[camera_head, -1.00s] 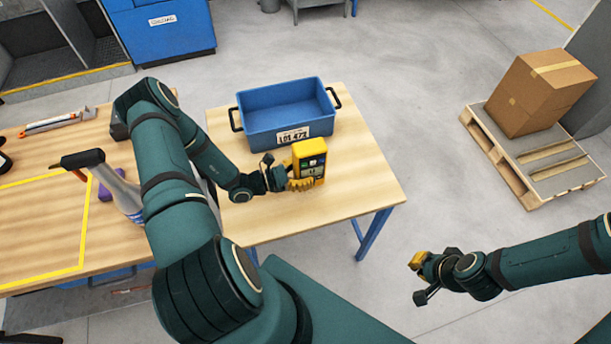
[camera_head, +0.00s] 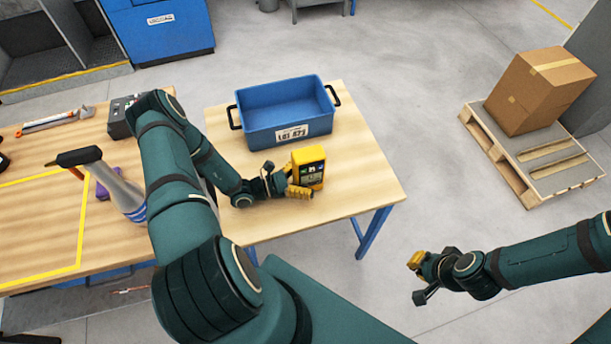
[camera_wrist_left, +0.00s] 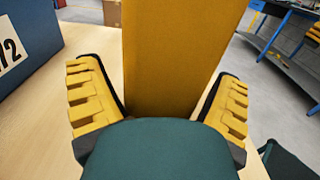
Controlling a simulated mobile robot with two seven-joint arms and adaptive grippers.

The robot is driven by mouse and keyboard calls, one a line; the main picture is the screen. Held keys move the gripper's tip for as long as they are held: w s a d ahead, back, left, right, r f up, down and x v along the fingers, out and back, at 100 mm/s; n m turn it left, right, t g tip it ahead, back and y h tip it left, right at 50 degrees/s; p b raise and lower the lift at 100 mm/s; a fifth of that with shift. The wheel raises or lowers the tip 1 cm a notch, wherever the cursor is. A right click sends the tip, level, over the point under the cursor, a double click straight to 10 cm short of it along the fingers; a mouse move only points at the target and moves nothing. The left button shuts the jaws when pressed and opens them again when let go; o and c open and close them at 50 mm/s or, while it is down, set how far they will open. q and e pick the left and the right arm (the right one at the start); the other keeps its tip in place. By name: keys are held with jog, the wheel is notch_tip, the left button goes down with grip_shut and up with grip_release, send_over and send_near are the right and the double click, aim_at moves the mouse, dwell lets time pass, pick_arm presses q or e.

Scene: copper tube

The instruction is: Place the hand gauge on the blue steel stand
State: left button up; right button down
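The hand gauge (camera_head: 310,167) is a yellow, boxy meter with a dark face and a small display. It stands upright on the wooden top of the blue-legged steel stand (camera_head: 350,190), in front of the blue bin. My left gripper (camera_head: 284,184) is beside the gauge, near the tabletop. In the left wrist view, the gauge's yellow body (camera_wrist_left: 170,60) rises between the spread fingers, with slight gaps beside it. The gauge's base is partly hidden by the gripper. My right gripper (camera_head: 416,279) hangs over the floor at right; its finger opening is unclear.
A blue bin (camera_head: 290,133) with a lot label occupies the stand's back. A carton (camera_head: 540,90) sits on a pallet (camera_head: 510,165). The stand's front right top is clear.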

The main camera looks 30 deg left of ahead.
pick_arm(q)
jog(key=shift+r, duration=0.2)
jog(key=v, duration=0.7)
jog(key=shift+s+a, duration=0.15)
jog(key=shift+a, duration=0.05)
dwell(0.3)
